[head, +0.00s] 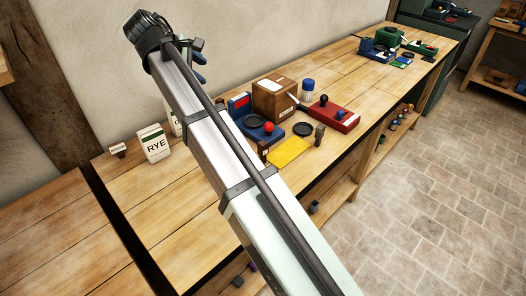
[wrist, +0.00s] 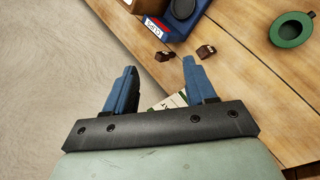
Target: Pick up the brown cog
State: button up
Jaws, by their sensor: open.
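In the wrist view a small dark brown piece (wrist: 205,51) lies on the wooden bench, just beyond the right finger. It may be the brown cog; it is too small to make out teeth. Another small dark brown bit (wrist: 163,55) lies to its left. My gripper (wrist: 160,66) is open with nothing between its blue fingers. In the head view my gripper (head: 198,62) is at the upper left, raised in front of the wall. No brown cog can be made out in the head view, where my arm hides part of the bench.
A blue box with a red and white label (wrist: 155,27) and a green round dish (wrist: 291,30) are near. A RYE bag (head: 155,146), a brown carton (head: 273,98), a red device (head: 334,116) and a yellow sheet (head: 289,151) stand on the bench.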

jog(key=s+d+r+n+t+h, duration=0.25)
jog(key=s+d+n+h, duration=0.2)
jog(key=s, duration=0.25)
jog(key=s+d+r+n+t+h, duration=0.1)
jog(key=s+d+r+n+h, duration=0.3)
jog(key=s, duration=0.3)
jog(key=h, duration=0.1)
send_near(259, 145)
jog(key=shift+s+a, duration=0.25)
jog(key=shift+s, duration=0.1)
jog(key=shift+w+d+f, duration=0.1)
jog(key=shift+w+d, duration=0.15)
jog(key=shift+d, duration=0.15)
jog(key=x, duration=0.7)
jog(key=shift+w+d, duration=0.15)
jog(key=shift+w, duration=0.05)
jog(key=shift+x, duration=2.7)
jog(key=shift+c, duration=0.4)
grip_shut()
